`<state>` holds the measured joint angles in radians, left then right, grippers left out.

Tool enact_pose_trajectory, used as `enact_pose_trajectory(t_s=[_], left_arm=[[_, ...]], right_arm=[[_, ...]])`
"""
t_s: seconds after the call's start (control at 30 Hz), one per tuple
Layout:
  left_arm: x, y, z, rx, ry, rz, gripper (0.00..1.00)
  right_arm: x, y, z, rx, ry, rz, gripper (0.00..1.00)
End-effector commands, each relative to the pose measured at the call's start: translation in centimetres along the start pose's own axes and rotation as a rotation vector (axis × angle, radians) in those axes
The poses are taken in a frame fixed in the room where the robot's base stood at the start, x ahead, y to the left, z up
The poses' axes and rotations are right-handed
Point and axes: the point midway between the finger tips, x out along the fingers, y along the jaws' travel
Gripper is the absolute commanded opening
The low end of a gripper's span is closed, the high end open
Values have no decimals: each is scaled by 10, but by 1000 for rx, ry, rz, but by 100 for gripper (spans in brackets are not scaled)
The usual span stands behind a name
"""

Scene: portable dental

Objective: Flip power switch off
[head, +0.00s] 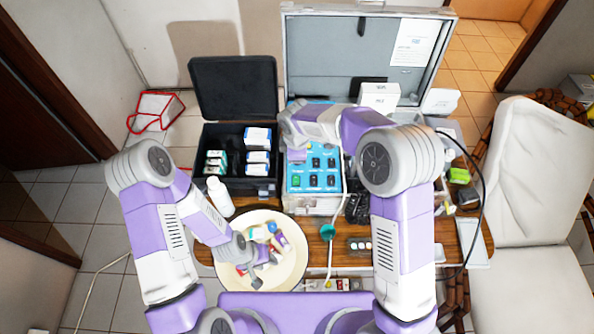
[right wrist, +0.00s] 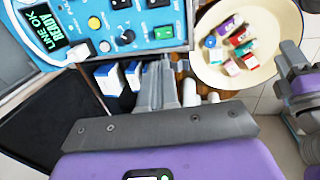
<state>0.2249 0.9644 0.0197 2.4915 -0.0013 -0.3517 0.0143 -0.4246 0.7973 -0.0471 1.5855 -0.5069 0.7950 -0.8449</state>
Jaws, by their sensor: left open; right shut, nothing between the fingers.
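The blue control panel (head: 328,189) is in the open case at mid-table, with rows of dark switches (head: 315,162). In the right wrist view the panel (right wrist: 150,20) shows a lit green display (right wrist: 47,28) reading "LINE OK READY", a yellow button, a dark knob and black switches (right wrist: 163,32). I cannot tell which one is the power switch. My right gripper (head: 298,156) is shut and empty at the panel's left part; its fingertips (right wrist: 164,66) appear just beyond the panel's edge. My left gripper (head: 262,262) is open over the cream bowl (head: 285,282).
The bowl holds several small coloured items and also shows in the right wrist view (right wrist: 205,72). A black open case (head: 235,90) with boxes stands left of the panel. A white bottle (head: 220,197) stands by the bowl. White boxes (head: 379,97) stand behind right.

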Motion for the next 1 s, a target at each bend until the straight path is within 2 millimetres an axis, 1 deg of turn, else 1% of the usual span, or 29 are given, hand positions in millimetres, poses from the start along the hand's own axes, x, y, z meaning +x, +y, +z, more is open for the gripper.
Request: enact_pose_trajectory(t_s=[0.13, 0.27, 0.6, 0.73, 0.83, 1.0], left_arm=[[0, 0, 0, 0, 1, 0, 43], [-1, 0, 0, 0, 1, 0, 43], [-6, 2, 0, 0, 1, 0, 43], [-9, 3, 0, 0, 1, 0, 43], [-10, 4, 0, 0, 1, 0, 43], [-11, 4, 0, 0, 1, 0, 43]], right_arm=[[7, 0, 0, 1, -1, -2, 0], [25, -1, 0, 1, -1, -4, 0], [98, -1, 0, 0, -2, -4, 0], [119, -1, 1, 1, -2, -3, 0], [130, 0, 0, 1, 0, -1, 0], [140, 0, 0, 1, 0, -1, 0]])
